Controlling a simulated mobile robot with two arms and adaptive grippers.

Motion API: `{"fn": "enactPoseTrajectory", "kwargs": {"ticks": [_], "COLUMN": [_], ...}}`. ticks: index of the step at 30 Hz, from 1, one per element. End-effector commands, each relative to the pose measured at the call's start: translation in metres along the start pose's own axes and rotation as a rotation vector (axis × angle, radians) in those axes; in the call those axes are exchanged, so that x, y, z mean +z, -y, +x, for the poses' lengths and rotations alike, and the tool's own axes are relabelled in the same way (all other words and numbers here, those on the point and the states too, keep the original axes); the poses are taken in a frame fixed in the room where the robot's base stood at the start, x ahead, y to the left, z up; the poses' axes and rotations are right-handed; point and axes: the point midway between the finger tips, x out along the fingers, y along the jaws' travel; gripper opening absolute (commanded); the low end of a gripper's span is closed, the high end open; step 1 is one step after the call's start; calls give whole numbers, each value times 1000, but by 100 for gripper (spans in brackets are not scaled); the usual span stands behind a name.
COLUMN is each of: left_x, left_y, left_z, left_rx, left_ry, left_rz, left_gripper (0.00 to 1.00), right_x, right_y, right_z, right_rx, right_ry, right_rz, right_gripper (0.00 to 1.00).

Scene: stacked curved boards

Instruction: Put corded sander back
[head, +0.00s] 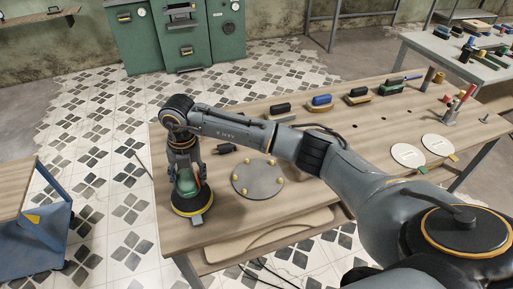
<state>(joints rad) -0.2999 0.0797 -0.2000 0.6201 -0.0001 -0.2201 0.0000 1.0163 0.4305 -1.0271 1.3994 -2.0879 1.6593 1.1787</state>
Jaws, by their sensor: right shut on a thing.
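The corded sander (191,201) has a green body and a round black-and-yellow base. It is at the left end of the wooden workbench (228,222), near the front left corner. My right gripper (186,180) points down from above and is shut on the sander's green body, hiding much of its top. I cannot tell whether the base touches the bench top. A thin dark line, perhaps its cord, shows just left of the bench edge. My left gripper is not in view.
A round grey plate (255,180) with several yellow pegs lies right of the sander. A dark plug-like piece (227,148) lies behind it. Sanding blocks (320,103) line the back edge. Pale curved boards (262,236) lie on the lower shelf. A blue cart (45,225) stands left.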

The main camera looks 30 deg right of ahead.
Motion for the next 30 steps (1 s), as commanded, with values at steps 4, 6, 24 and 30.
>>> {"fn": "enactPoseTrajectory", "kwargs": {"ticks": [4, 6, 24, 30], "left_x": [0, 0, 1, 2], "left_y": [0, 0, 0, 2], "left_z": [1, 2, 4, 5], "left_rx": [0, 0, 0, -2], "left_ry": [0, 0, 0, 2], "left_rz": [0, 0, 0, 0], "left_gripper": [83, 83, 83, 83], "right_x": [1, 1, 0, 0], "right_y": [-1, -1, 0, 1], "right_z": [0, 1, 6, 0], "right_rx": [4, 4, 1, -1], "right_ry": [3, 3, 1, 1], "right_rz": [-1, 0, 0, 0], "right_gripper": [46, 46, 83, 83]}}
